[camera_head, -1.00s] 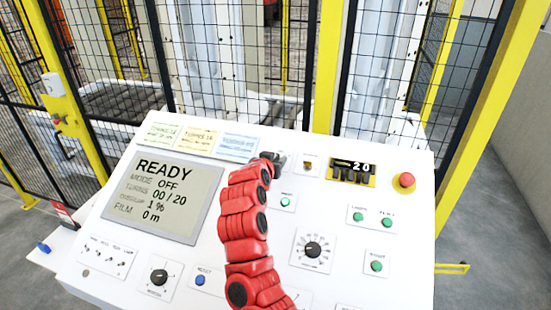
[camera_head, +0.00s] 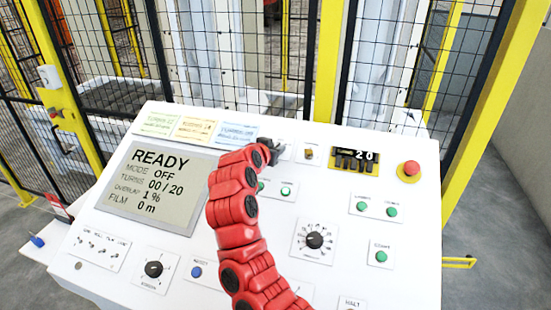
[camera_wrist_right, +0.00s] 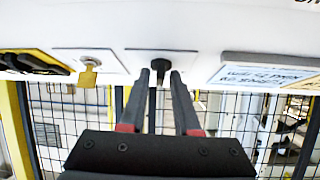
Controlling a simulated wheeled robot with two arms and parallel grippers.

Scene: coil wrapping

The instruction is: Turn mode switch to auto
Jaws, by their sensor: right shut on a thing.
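My right gripper (camera_head: 272,150) is at the top middle of the white control panel, reached by my red arm. In the right wrist view its two dark fingers (camera_wrist_right: 161,75) are shut on a small black switch knob (camera_wrist_right: 158,68) on a white plate. I take this knob to be the mode switch; in the head view the gripper mostly hides it, and its pointer and labels cannot be read. The panel display (camera_head: 155,185) reads READY, MODE OFF, turns 00/20, overlap 1 %, film 0 m. My left gripper is not in view.
A black dial (camera_head: 314,240) and several green buttons are lower on the panel. A yellow-framed mesh fence (camera_head: 380,70) stands behind.

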